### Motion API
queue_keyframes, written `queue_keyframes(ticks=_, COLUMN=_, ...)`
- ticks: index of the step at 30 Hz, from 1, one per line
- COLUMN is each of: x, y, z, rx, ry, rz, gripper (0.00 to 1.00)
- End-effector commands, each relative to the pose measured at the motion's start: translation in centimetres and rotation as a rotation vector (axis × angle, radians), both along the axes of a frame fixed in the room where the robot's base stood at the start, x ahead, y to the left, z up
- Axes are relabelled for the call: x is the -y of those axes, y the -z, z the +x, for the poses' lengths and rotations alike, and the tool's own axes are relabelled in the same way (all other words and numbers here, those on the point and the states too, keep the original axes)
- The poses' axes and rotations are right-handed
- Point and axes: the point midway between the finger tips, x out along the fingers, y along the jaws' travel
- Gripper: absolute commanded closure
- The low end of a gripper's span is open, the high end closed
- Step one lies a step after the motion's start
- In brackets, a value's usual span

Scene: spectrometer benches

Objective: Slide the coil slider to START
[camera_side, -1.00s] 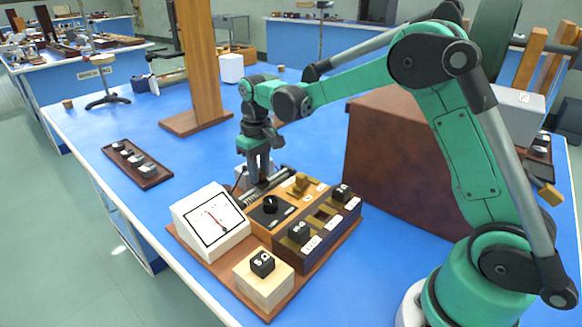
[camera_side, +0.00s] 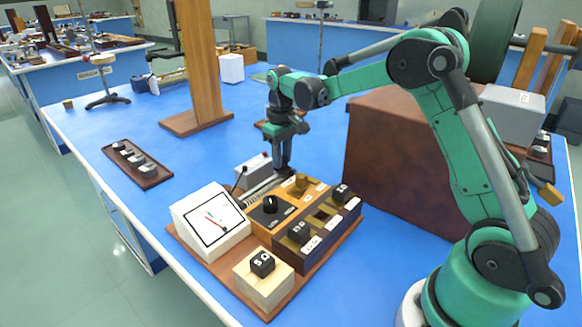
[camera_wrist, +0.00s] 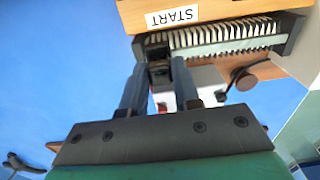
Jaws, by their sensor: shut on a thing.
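The coil (camera_side: 262,190) lies along the back edge of the instrument board; in the wrist view its ribbed windings (camera_wrist: 220,37) run to the right from my fingers. A white START label (camera_wrist: 172,16) is on the wooden panel beside the coil's left end in the wrist view. My gripper (camera_side: 282,170) is down at the coil's far right end in the side view. It is shut on the small dark coil slider (camera_wrist: 157,55), close by the START label. My fingers mostly hide the slider, and it cannot be made out in the side view.
A grey box (camera_side: 253,173) stands behind the coil. A large brown case (camera_side: 400,155) stands to the right.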

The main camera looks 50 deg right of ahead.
Motion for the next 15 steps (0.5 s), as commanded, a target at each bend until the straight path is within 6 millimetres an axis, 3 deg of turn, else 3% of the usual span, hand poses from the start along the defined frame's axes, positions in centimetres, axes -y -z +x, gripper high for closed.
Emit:
queue_keyframes(ticks=11, x=1.06, y=-0.05, z=0.07, rx=0.007, ry=0.003, rz=-0.006, gripper=1.00)
queue_keyframes(ticks=12, x=1.09, y=-0.04, z=0.07, rx=0.007, ry=0.004, rz=-0.007, gripper=0.62)
queue_keyframes(ticks=14, x=1.06, y=-0.04, z=0.06, rx=0.007, ry=0.004, rz=-0.006, gripper=0.45)
queue_keyframes(ticks=15, x=1.02, y=-0.03, z=0.06, rx=0.006, ry=0.003, rz=-0.005, gripper=0.42)
